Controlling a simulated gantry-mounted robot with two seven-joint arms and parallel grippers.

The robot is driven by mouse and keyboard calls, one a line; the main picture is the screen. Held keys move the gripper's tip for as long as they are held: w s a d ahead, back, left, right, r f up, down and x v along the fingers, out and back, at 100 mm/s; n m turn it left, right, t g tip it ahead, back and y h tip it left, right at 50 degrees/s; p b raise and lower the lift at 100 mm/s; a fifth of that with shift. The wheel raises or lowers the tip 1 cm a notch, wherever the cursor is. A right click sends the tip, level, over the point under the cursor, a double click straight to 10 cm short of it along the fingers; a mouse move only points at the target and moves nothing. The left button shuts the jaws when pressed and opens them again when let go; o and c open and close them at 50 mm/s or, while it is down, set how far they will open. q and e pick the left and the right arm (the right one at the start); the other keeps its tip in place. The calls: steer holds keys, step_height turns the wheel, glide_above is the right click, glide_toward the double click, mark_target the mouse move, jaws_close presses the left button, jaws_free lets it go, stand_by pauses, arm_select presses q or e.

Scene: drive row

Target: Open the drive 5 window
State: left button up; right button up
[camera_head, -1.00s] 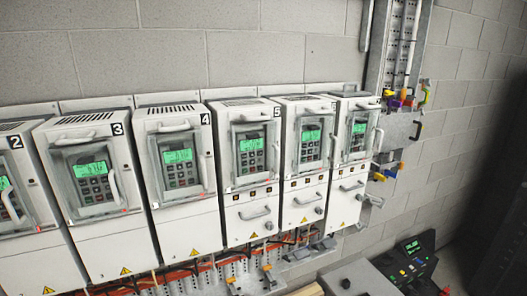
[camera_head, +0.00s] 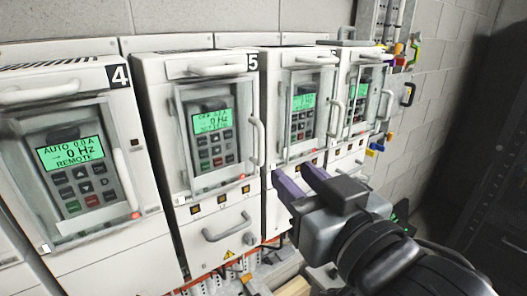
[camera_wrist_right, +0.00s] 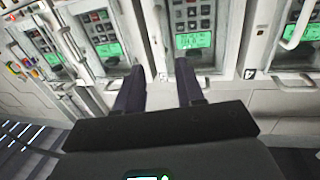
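Drive 5 (camera_head: 208,160) is a white cabinet in the middle of the head view, with its number at its upper right. Its clear window (camera_head: 182,130) is closed over a green display and keypad. A vertical white handle (camera_head: 256,142) is on the window's right side. My right gripper (camera_head: 299,182) is open and empty, in front of the row, to the right of and below that handle. In the right wrist view, its dark fingers (camera_wrist_right: 159,88) are apart, and the handle (camera_wrist_right: 159,40) shows beyond and between them. My left gripper is not in view.
Drive 4 (camera_head: 70,215) stands left of drive 5, with its window closed. Two more drives (camera_head: 303,75) stand to the right, with protruding handles. A lower horizontal handle (camera_head: 227,228) sticks out below drive 5's window. Coloured locks hang at the right on the wall.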

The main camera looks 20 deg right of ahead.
mark_target(262, 142)
steer(key=w+p, duration=0.2)
steer(key=w, duration=0.3)
steer(key=w+p, duration=0.3)
steer(key=w, duration=0.2)
steer(key=shift+w+a+r, duration=0.15)
steer(key=shift+w, duration=0.25)
jaws_close()
